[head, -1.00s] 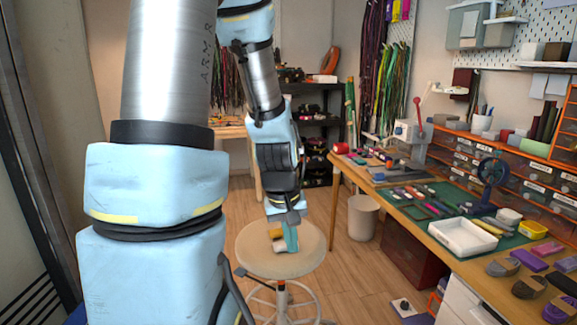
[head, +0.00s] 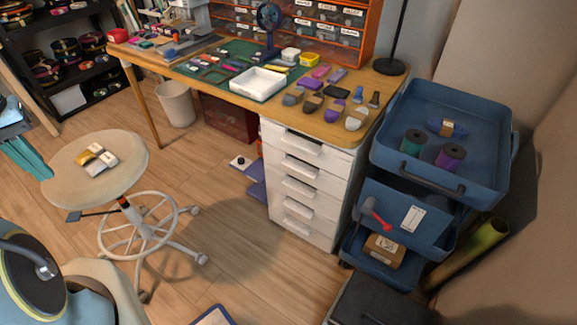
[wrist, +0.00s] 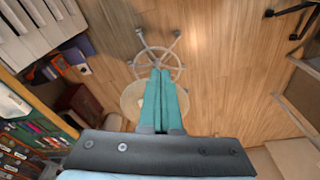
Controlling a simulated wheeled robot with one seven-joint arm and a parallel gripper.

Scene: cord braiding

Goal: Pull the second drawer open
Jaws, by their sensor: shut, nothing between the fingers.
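A white drawer unit (head: 331,207) stands under the right end of the desk, with several drawers stacked one above another. Its second drawer from the top (head: 320,177) has a pale bar handle (head: 298,166), and all the drawer fronts look closed. The white drawer unit also shows in the wrist view (wrist: 45,28), at the upper left. My gripper (head: 46,172) is at the left edge of the head view, beside the stool and well apart from the drawers. In the wrist view its teal fingers (wrist: 160,72) lie together over the stool, with nothing between them.
A round stool (head: 66,178) with small blocks on its seat stands between my gripper and the drawers. A blue trolley (head: 487,187) stands right of the drawer unit, with a dark box (head: 375,305) on the floor before it. The floor in front of the drawers is mostly clear.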

